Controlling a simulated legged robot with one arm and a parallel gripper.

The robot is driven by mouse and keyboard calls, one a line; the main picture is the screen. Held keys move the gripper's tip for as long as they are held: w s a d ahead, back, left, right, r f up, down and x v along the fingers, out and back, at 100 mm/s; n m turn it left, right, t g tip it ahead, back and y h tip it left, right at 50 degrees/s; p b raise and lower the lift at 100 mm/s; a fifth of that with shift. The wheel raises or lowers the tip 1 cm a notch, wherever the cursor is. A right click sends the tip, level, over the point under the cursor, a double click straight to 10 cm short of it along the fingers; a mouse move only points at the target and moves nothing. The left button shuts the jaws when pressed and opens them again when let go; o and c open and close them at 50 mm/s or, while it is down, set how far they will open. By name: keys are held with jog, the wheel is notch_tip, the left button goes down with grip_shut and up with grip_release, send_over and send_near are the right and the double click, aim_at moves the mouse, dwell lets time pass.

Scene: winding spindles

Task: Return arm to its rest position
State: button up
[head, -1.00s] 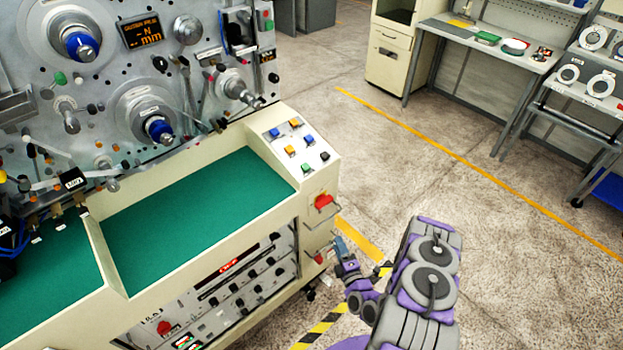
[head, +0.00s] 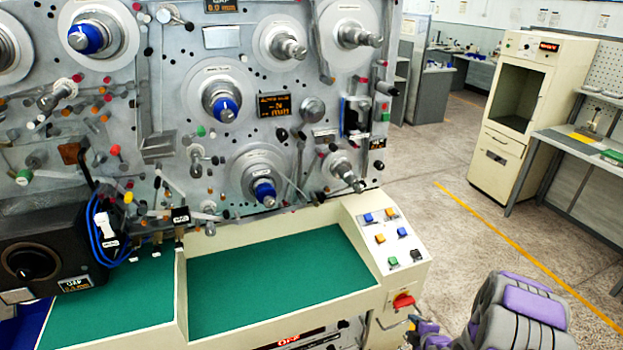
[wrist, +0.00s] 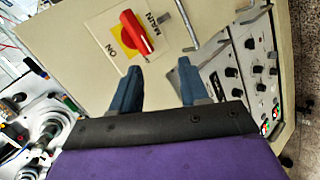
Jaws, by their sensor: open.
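My gripper (wrist: 157,76) shows in the wrist view as two blue-grey fingers, set apart with nothing between them. It is in front of the machine's end panel, whose red rotary switch (wrist: 137,33) sits on a yellow plate between the words "MAIN" and "ON". The switch appears just beyond the fingertips; the exact gap cannot be told. In the head view my purple and grey arm (head: 522,312) is folded at the lower right corner, partly cut off by the frame. The red switch (head: 403,300) also shows there, left of the arm.
The winding machine (head: 330,120) fills the left, with spindles, a green work surface (head: 280,268) and a button panel (head: 390,238). A metal handle (wrist: 220,30) juts out near my gripper. A cream cabinet (head: 520,95) and grey bench stand at the right. Floor between is open.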

jog(key=s+a+r+m+g+h, duration=0.1)
jog(key=s+a+r+m+g, duration=0.2)
jog(key=r, duration=0.4)
jog(key=s+r+m+g+h+b, duration=0.1)
jog(key=s+r+m+g, duration=0.15)
jog(key=s+r, duration=0.3)
jog(key=s+a+r+m+g+h, duration=0.1)
jog(key=s+a+r+m+g, duration=0.15)
jog(key=r, duration=0.55)
jog(key=s+a+r+m+g, duration=0.2)
jog(key=s+a+r+m, duration=0.2)
jog(key=s, duration=1)
jog(key=s+a+r+m+g+y+b, duration=0.1)
jog(key=s+a+r+m, duration=0.4)
jog(key=s, duration=0.9)
jog(key=a+r+g, duration=0.1)
jog(key=a+r, duration=0.1)
jog(key=a, duration=0.1)
jog(key=shift+s+r+g+y, duration=0.2)
jog(key=shift+r+g+y, duration=0.1)
jog(key=shift+r, duration=0.1)
